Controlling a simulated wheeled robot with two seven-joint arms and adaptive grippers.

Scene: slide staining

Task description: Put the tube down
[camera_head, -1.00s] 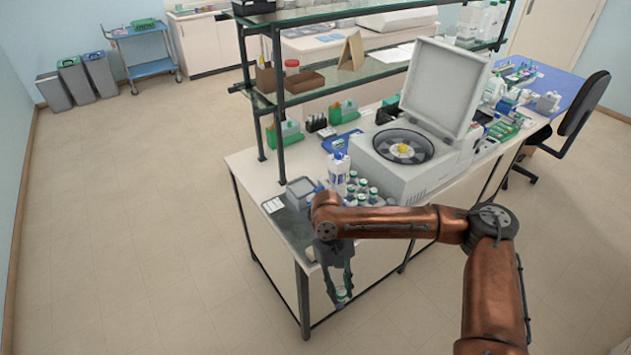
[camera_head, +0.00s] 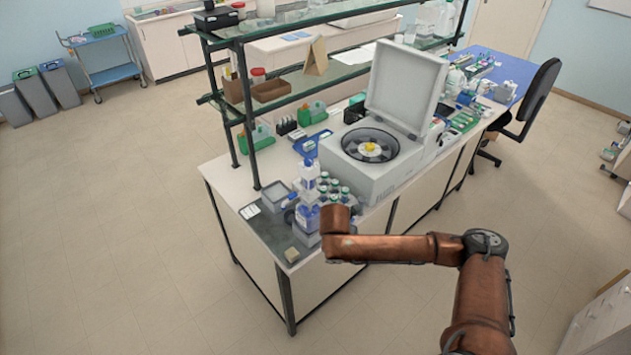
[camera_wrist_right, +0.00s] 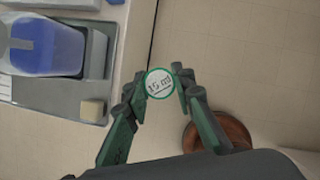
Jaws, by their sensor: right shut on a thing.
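My right gripper (camera_wrist_right: 157,83) is shut on a tube, seen end-on from above in the right wrist view. Its round white cap (camera_wrist_right: 159,84) has a green rim and reads "15 ml". The tube is over the floor just off the bench edge, beside the dark mat. In the head view my right arm's end hides the gripper and the tube. A rack of several capped tubes (camera_head: 337,188) stands on the bench, behind my arm's end. My left gripper is not in view.
A blue-filled bottle (camera_wrist_right: 45,45) and a small beige block (camera_wrist_right: 92,109) are on the dark mat (camera_head: 268,233). A grey tray (camera_head: 275,194) sits nearby. A centrifuge with raised lid (camera_head: 405,90) stands behind the rack. Shelves (camera_head: 330,25) rise at the bench's back.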

